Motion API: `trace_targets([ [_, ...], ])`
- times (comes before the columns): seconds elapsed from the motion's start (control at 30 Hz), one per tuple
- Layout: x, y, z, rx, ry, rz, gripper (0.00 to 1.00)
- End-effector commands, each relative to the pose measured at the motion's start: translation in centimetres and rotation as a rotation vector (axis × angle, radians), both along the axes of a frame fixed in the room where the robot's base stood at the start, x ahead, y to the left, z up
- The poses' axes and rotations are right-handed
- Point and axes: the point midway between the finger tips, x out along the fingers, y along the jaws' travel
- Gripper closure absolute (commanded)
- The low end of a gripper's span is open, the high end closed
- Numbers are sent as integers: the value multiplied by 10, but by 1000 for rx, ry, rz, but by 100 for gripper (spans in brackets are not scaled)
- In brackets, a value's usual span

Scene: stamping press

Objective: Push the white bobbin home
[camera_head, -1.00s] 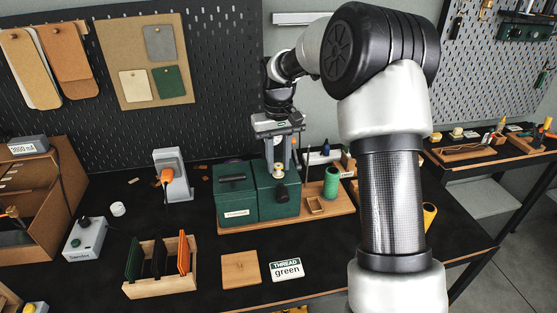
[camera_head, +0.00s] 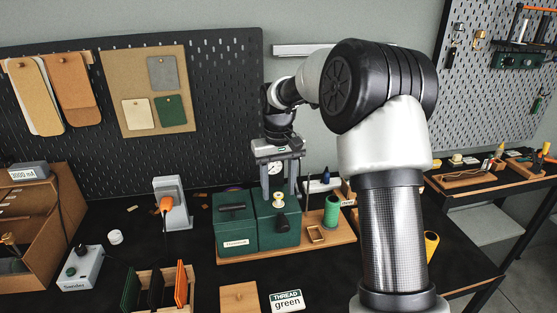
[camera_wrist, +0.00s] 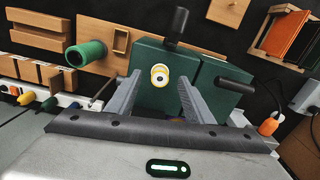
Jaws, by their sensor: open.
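A dark knob (camera_head: 281,223) projects from the box front below the bobbin. A second green box (camera_head: 235,228) with a black handle adjoins it on the left.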

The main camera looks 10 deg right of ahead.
Motion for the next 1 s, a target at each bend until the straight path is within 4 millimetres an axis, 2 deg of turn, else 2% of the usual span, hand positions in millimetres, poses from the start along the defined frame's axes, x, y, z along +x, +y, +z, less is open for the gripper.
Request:
trace_targets([
  [0.4,1,0,100,0,-5,0,53],
  [0.6,0,0,139,-1,-3,1,53],
  [0.8,0,0,157,0,-1,1,53],
  [1.0,-1,0,161,-1,-1,1,53],
])
